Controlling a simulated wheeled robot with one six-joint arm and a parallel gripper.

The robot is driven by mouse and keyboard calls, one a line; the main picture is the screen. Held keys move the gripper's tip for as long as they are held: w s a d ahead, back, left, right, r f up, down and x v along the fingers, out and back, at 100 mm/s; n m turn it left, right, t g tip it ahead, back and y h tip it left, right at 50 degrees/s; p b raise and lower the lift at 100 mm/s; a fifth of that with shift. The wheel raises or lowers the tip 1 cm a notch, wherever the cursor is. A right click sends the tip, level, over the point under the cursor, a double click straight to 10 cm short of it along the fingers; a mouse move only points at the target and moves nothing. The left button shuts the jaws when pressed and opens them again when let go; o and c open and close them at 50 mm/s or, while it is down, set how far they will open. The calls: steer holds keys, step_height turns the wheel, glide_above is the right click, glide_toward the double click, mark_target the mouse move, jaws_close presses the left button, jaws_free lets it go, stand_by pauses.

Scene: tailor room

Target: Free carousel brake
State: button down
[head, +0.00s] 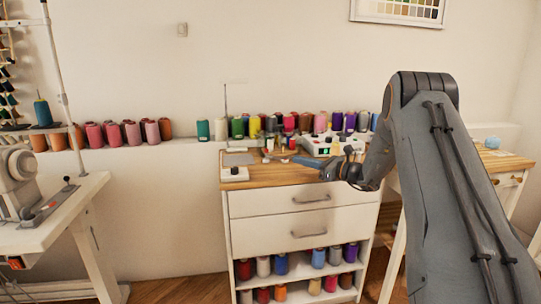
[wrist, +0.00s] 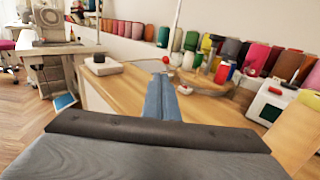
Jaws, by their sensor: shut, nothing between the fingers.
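My gripper (head: 296,160) is shut and empty above the wooden top of the white drawer cabinet (head: 300,224), pointing left in the head view. In the wrist view its blue-grey fingers (wrist: 161,82) lie together over the wood. A small white box with a dark knob (head: 234,172) sits at the cabinet's front left corner. It also shows in the wrist view (wrist: 101,65), ahead and left of the fingertips, apart from them. A grey disc (head: 238,159) lies behind the box. I cannot tell for sure which part is the carousel or its brake.
A white device with a green display (head: 322,147) stands at the back of the cabinet top. Small bottles (wrist: 222,72) stand right of my fingers. Thread cones line the wall ledge. A thin upright pole (head: 226,110) rises at the back left. Wood left of my fingers is clear.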

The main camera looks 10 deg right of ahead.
steer(key=shift+s+d, duration=0.2)
steer(key=shift+d, duration=0.85)
steer(key=x, duration=1.4)
steer(key=shift+w, duration=0.15)
